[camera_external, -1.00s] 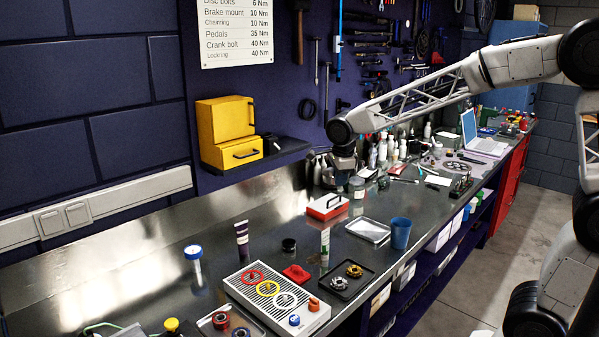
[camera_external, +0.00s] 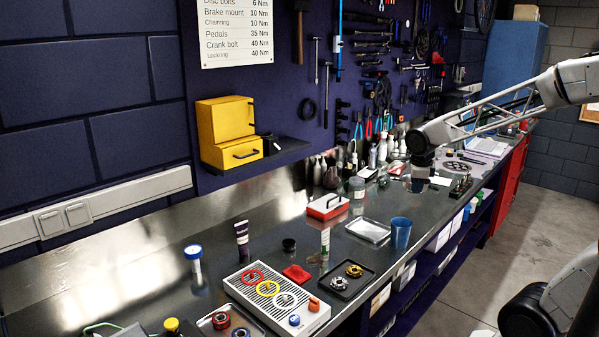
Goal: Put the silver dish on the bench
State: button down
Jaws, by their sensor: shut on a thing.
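My gripper (camera_external: 421,184) hangs pointing down over the far half of the bench (camera_external: 215,262), in front of the bottles and left of the brake disc. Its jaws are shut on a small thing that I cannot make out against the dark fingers. A shallow rectangular silver dish (camera_external: 368,231) lies flat on the bench, left of the blue cup and well nearer the camera than my gripper. I cannot tell whether the held thing is another silver dish.
A blue cup (camera_external: 400,233), a red-and-white box (camera_external: 327,207) and a glass jar (camera_external: 356,187) stand near the silver dish. Bottles (camera_external: 382,152) crowd the wall side. Bare bench shows left of the red-and-white box.

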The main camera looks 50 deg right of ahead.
jog(key=s+d+f+m, duration=0.1)
jog(key=s+d, duration=0.1)
jog(key=s, duration=0.3)
notch_tip(320, 180, down, 10)
jog(key=shift+w+d, duration=0.15)
dwell(0.4)
jog(key=shift+w+d+f, duration=0.25)
jog(key=shift+w+d, duration=0.7)
jog(key=shift+w, duration=1.55)
jog(key=shift+w+d+f, duration=0.2)
jog(key=shift+w+d, duration=0.75)
jog(key=shift+w, duration=1.5)
jog(key=shift+w+d+f, duration=0.25)
jog(key=shift+w+d, duration=0.7)
jog(key=shift+w, duration=1.55)
jog(key=shift+f, duration=1.75)
jog(key=shift+f, duration=0.1)
